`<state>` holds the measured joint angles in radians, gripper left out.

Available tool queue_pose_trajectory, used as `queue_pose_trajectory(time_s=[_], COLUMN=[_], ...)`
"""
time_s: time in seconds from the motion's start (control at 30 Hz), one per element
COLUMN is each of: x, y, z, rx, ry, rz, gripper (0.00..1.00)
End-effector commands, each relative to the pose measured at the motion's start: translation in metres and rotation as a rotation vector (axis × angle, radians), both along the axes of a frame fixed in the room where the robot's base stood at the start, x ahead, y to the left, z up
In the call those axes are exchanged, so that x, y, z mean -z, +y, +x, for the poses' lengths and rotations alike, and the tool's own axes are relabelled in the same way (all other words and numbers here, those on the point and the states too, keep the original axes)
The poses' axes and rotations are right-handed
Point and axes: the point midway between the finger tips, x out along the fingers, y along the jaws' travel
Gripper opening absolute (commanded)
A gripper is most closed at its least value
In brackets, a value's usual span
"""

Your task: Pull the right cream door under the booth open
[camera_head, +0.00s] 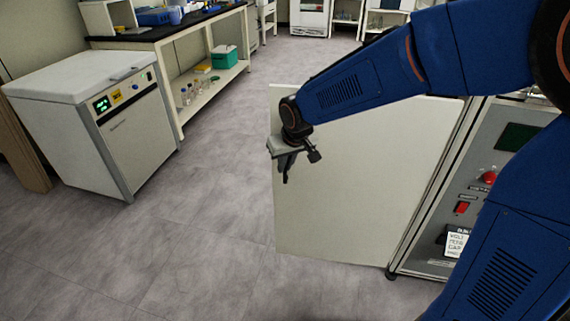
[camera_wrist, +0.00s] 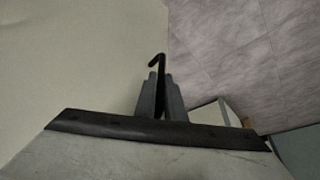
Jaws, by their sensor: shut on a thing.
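The cream door (camera_head: 355,195) stands swung out from the grey cabinet (camera_head: 440,245), its hinge side by the cabinet and its free edge to the left. My gripper (camera_head: 286,176) is at the door's free edge, pointing down. In the wrist view my gripper (camera_wrist: 161,90) is shut on a thin black handle (camera_wrist: 158,60), whose bent end sticks out past the fingertips. The door (camera_wrist: 80,60) fills the left of that view. In the head view the handle is hidden by the gripper, and my arm covers the door's top edge and part of the cabinet.
A white chest unit (camera_head: 110,125) with a lit display stands at the left. A bench (camera_head: 165,45) with bottles and a green box (camera_head: 224,57) on its shelf is behind it. The grey floor (camera_head: 190,240) left of the door is clear.

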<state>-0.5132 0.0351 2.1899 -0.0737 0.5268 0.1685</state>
Motion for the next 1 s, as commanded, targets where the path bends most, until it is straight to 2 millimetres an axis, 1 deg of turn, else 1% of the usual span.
queue_pose_trajectory(time_s=[0.03, 0.07, 0.37, 0.47, 0.57, 0.67, 1.0], x=[-0.001, -0.001, -0.001, -0.005, -0.016, -0.031, -0.094], y=[0.000, 0.000, 0.000, -0.001, -0.002, -0.005, -0.015], z=[0.000, 0.000, 0.000, -0.001, -0.005, -0.010, -0.034], rx=[0.000, 0.000, 0.001, 0.001, 0.001, 0.001, 0.000], ry=[-0.002, -0.001, -0.001, -0.002, -0.004, -0.004, -0.005], rz=[0.001, 0.000, 0.001, 0.001, 0.002, 0.002, 0.002], gripper=[0.12, 0.17, 0.17, 0.17, 0.17, 0.17, 0.17])
